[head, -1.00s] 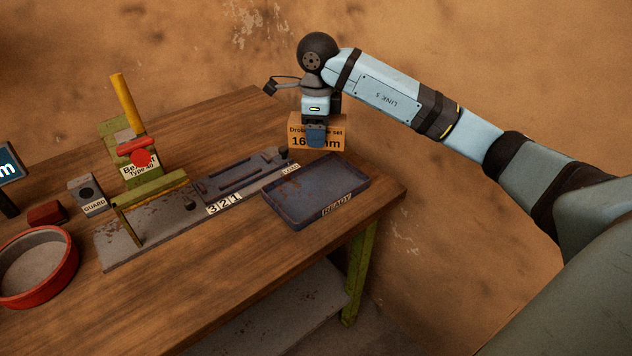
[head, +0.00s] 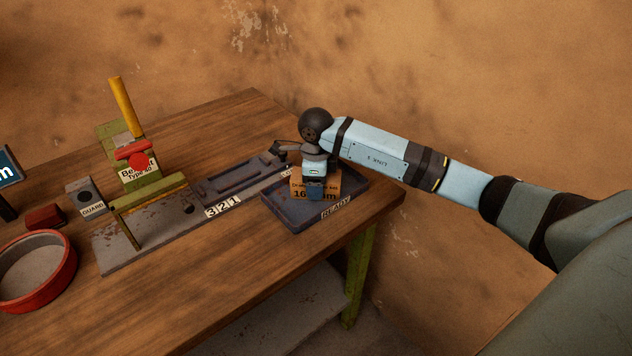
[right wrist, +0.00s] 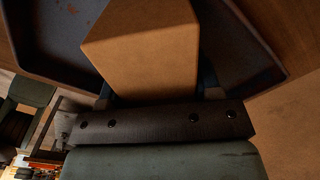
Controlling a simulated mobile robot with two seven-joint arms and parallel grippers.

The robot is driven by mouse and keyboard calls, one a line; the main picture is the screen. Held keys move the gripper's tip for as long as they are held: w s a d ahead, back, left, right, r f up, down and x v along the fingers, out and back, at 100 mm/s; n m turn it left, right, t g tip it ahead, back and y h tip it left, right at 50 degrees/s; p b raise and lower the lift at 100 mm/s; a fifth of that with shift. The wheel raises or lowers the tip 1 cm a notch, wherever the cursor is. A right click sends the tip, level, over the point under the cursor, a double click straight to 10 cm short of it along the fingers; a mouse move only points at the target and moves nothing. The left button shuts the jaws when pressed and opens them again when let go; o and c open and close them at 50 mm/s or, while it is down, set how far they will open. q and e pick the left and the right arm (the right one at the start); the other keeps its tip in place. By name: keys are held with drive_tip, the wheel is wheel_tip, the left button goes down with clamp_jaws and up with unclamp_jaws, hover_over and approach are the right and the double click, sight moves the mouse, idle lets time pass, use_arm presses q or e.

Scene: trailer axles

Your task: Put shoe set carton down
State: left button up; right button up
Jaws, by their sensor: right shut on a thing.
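The shoe set carton (head: 329,184) is a small orange-brown box with dark print, partly covered by my right gripper (head: 315,193). The gripper is shut on it. In the head view the carton is over or in the blue READY tray (head: 283,213); I cannot tell whether it touches the tray floor. In the right wrist view the carton (right wrist: 145,45) fills the middle between the fingers, with the tray (right wrist: 60,55) around it. My left gripper is not in view.
A GUARD block (head: 85,198) and a red round bin (head: 70,262) are at left. The table's right edge is near the tray.

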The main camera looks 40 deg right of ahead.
drive_tip(key=o, duration=1.3)
drive_tip(key=shift+r, duration=0.25)
wheel_tip(320, 180, up, 12)
drive_tip(key=shift+f, duration=0.1)
drive_tip(key=shift+s+f, duration=0.1)
